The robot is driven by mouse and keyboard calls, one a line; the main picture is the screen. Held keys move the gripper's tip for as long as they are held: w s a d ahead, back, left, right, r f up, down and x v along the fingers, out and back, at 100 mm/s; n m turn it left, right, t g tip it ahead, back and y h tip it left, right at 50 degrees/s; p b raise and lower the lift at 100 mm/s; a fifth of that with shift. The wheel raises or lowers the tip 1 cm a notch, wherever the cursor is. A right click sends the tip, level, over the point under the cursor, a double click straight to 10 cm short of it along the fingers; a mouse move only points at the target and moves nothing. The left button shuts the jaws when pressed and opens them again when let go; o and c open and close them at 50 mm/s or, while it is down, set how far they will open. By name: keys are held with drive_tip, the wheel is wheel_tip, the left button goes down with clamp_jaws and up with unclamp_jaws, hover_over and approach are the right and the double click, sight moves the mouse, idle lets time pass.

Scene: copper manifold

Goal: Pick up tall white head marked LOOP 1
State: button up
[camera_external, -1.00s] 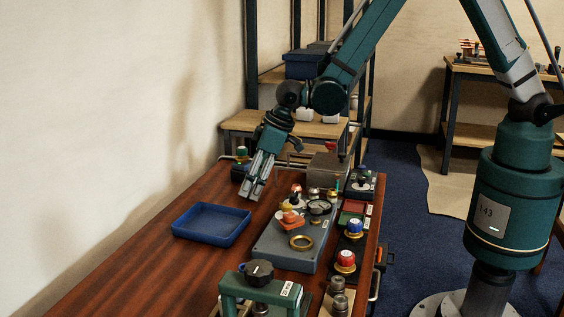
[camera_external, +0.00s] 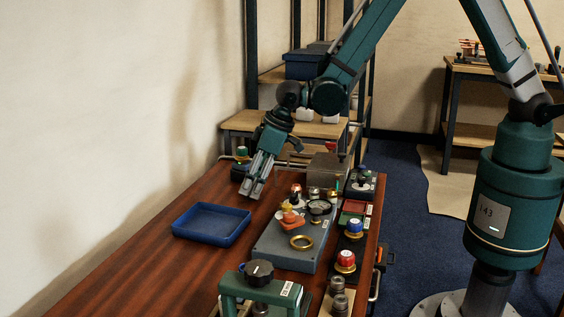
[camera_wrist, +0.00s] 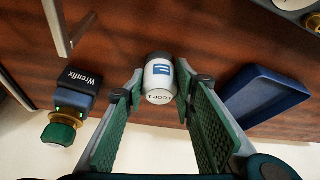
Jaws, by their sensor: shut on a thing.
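The tall white head marked LOOP 1 (camera_wrist: 160,78) shows in the wrist view. It is a white cylinder with a blue mark on its side and its lettering on the end facing the camera. My gripper (camera_wrist: 158,88) is shut on it, with one green-padded finger on each side. In the external view my gripper (camera_external: 254,190) points down, low over the wooden table, behind the blue tray. The head cannot be made out there. I cannot tell whether it still touches the table.
An empty blue tray (camera_external: 177,233) lies to the left. A grey manifold block (camera_external: 270,243) with coloured heads and a brass ring (camera_external: 301,242) is in front. A dark Wrenfix block with a green knob (camera_wrist: 62,131) stands nearby. The table's left part is clear.

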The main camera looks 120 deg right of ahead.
drive_tip(key=shift+r, duration=0.1)
drive_tip(key=shift+r+p, duration=1.2)
drive_tip(key=shift+r, duration=3.75)
drive_tip(key=shift+w, duration=0.1)
